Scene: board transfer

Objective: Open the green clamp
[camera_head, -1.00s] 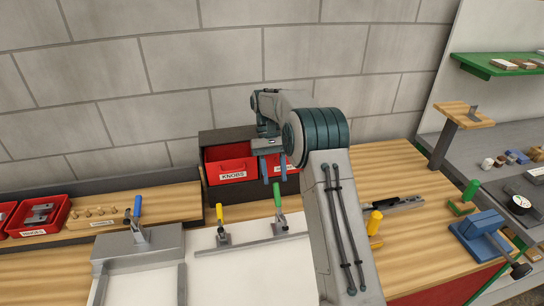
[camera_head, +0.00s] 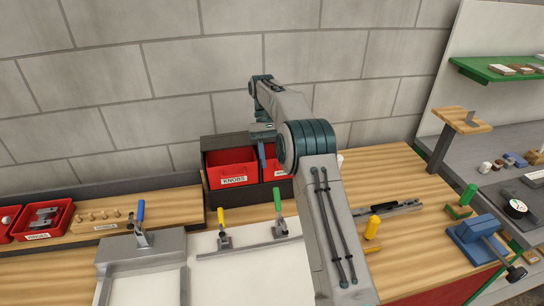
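The green clamp (camera_head: 279,214) stands at the back right of the white board (camera_head: 250,270), its green handle pointing up. My gripper (camera_head: 263,155) is above and behind the clamp in the picture, in front of the red bins, and apart from the handle. One blue finger shows. The other finger is hidden, so its opening cannot be told. Nothing shows held in it. A clamp with a yellow handle (camera_head: 222,226) stands left of the green one, and a blue-handled clamp (camera_head: 140,222) stands further left on a grey block.
Red KNOBS bins (camera_head: 231,168) stand in a dark rack behind the clamps. A yellow knob (camera_head: 373,228), a green knob on a base (camera_head: 466,200) and a blue vise (camera_head: 478,236) are to the right. My arm hides part of the bench.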

